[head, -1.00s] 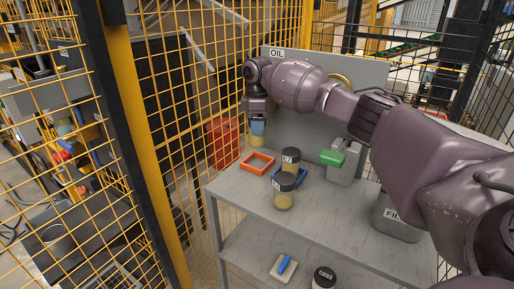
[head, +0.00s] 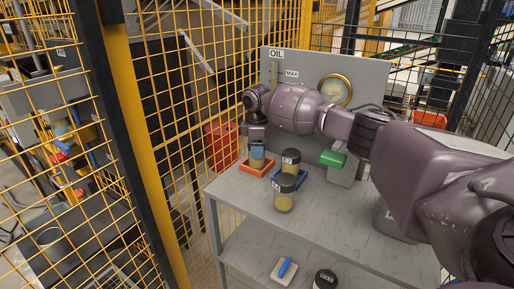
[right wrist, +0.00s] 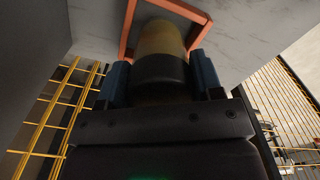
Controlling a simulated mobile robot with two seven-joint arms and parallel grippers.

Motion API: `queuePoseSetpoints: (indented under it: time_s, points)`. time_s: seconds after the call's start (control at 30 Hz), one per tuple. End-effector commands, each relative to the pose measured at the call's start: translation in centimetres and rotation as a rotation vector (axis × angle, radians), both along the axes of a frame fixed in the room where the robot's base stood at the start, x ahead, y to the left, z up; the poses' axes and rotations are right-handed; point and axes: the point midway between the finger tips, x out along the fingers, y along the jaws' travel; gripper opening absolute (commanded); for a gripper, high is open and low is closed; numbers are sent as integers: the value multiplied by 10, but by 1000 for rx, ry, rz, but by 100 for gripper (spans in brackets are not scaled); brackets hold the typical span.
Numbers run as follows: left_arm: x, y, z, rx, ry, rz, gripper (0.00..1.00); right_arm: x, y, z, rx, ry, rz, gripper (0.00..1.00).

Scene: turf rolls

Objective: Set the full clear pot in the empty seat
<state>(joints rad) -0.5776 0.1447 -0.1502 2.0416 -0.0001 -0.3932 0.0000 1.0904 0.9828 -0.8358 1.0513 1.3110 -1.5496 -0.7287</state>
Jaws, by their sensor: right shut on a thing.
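My right gripper (head: 257,149) has blue fingertips and points down at the far left corner of the bench. It is shut on the clear pot (head: 257,163), which has yellowish contents. The pot is upright inside the outline of the orange square seat (head: 252,172); I cannot tell whether it touches the bottom. In the right wrist view the pot (right wrist: 160,50) sits between the blue fingers, its dark lid nearest me, with the orange seat (right wrist: 128,30) around its far end. My left gripper is not in view.
A dark-lidded pot (head: 291,163) stands at the blue seat (head: 304,179), close right of the gripper. Another dark-lidded pot (head: 284,201) stands in front on the grey bench (head: 240,190). Yellow mesh fencing (head: 195,110) runs along the left.

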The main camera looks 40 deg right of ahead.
Motion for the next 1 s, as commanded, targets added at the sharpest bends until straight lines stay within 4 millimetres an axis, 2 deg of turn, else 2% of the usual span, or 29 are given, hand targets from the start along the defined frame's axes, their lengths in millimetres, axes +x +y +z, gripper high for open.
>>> queuePoseSetpoints:
  time_s: [0.07,0.1,0.27,0.53,0.67,1.0]
  points:
    - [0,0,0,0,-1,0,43,0,0,-1,1,-1,0,26]
    - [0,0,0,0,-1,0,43,0,0,-1,1,-1,0,63]
    - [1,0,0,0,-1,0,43,0,0,-1,0,0,0,85]
    - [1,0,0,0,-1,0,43,0,0,0,-1,-1,0,85]
    - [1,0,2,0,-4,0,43,1,0,9,1,-3,0,85]
    - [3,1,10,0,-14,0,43,1,0,71,1,-6,0,85]
